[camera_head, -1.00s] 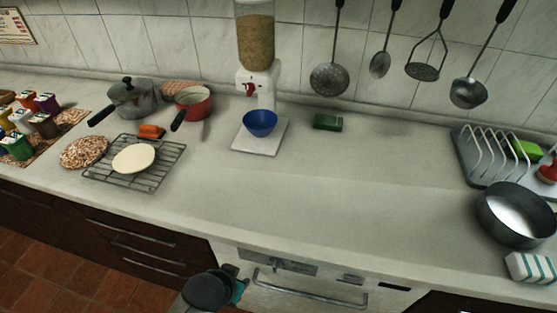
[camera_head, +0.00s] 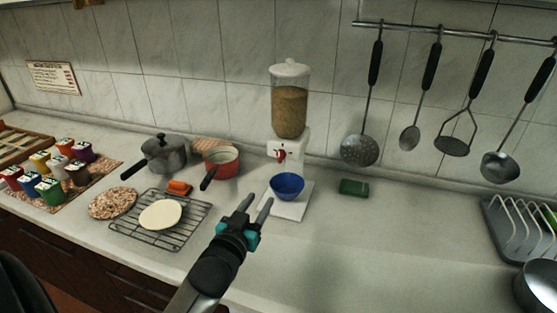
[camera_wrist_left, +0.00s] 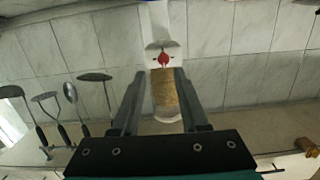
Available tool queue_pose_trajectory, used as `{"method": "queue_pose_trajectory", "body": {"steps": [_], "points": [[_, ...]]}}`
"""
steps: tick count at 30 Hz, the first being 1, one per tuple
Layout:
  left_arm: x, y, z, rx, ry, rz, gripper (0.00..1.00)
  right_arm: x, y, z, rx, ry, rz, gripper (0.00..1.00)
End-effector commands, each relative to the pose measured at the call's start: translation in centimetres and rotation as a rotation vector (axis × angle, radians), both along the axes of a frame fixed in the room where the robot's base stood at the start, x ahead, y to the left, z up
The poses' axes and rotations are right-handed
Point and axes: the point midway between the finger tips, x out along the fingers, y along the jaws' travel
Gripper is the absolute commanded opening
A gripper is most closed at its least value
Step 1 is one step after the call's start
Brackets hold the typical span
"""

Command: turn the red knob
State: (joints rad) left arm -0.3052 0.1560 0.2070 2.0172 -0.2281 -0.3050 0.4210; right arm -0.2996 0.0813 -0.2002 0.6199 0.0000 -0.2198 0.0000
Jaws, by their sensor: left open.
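The red knob (camera_head: 281,155) is on the white front of a dispenser (camera_head: 290,100) that has a clear hopper of grain. The knob also shows in the left wrist view (camera_wrist_left: 163,59), upside down, beyond the fingers. A blue bowl (camera_head: 287,186) stands under the spout on a white base. My left gripper (camera_head: 256,206) is open and empty, in front of and below the knob, apart from it. In the left wrist view its two fingers (camera_wrist_left: 164,75) frame the dispenser. My right gripper is not in view.
A wire rack (camera_head: 190,228) with a pale round, a red saucepan (camera_head: 222,162) and a grey pot (camera_head: 165,155) stand left of the dispenser. A green block (camera_head: 353,187) lies to its right. Utensils hang from a rail (camera_head: 460,34). The counter's middle right is clear.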

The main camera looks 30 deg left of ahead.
Motion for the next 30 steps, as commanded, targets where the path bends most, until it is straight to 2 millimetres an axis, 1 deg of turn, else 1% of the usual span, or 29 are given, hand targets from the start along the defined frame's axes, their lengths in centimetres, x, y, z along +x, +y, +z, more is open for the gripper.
{"method": "queue_pose_trajectory", "body": {"steps": [1, 4, 8, 11, 14, 30], "points": [[0.3, 0.5, 0.7, 0.005, -0.038, -0.001, 0.44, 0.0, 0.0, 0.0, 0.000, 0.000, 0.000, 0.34], [0.7, 0.9, 1.6, 0.010, -0.088, -0.007, 0.44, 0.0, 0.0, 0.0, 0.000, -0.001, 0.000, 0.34], [1.1, 1.1, 2.1, 0.013, -0.111, -0.010, 0.44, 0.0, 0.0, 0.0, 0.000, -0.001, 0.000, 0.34], [1.9, 1.3, 2.0, 0.012, -0.111, -0.011, 0.44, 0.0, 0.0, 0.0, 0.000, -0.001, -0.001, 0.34], [3.2, 1.6, 2.1, 0.012, -0.111, -0.010, 0.44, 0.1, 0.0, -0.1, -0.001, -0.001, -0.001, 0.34], [11.2, 3.5, 2.0, 0.013, -0.109, -0.010, 0.44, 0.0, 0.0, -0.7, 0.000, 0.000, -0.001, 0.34]]}}
